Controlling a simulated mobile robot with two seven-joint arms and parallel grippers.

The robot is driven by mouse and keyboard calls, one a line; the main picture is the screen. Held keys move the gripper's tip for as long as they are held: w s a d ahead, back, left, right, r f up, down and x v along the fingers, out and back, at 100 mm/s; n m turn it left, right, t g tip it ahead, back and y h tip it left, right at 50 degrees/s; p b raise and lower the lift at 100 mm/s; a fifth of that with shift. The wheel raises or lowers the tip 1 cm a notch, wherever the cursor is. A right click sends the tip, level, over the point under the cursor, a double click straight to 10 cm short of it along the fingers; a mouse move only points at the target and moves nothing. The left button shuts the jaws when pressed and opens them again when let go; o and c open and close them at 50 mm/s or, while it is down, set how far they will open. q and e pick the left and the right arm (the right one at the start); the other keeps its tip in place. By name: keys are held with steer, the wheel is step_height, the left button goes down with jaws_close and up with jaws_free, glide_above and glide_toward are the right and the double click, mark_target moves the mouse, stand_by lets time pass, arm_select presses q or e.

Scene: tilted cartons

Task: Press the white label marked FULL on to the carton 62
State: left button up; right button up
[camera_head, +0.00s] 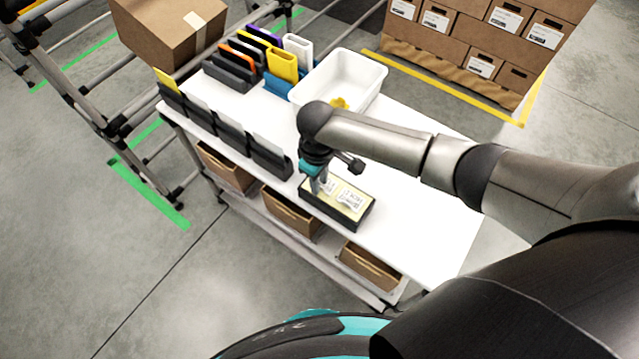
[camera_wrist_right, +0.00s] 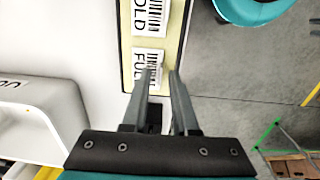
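The label marked FULL (camera_wrist_right: 146,68) lies on a cream board with a dark rim (camera_head: 359,221) on the white table. It also shows at the board's left end in the head view (camera_head: 328,187). My right gripper (camera_wrist_right: 163,70) points down at this label. No carton number can be read, so I cannot tell which is carton 62. My left gripper is out of view.
A white bin (camera_head: 358,88) with something yellow in it stands behind my right arm. Black holders (camera_head: 231,135) line the table's left side. Labelled cartons (camera_head: 440,45) are stacked at the back right. A plain carton (camera_head: 160,35) sits at upper left. Brown bins (camera_head: 290,214) are below.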

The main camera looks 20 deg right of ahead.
steer(key=shift+c, duration=0.7)
steer(key=shift+c, duration=1.2)
jaws_close()
steer(key=shift+r, duration=0.1)
step_height(320, 180, up, 7)
steer(key=p, duration=0.8)
steer(key=shift+s+a, duration=0.1)
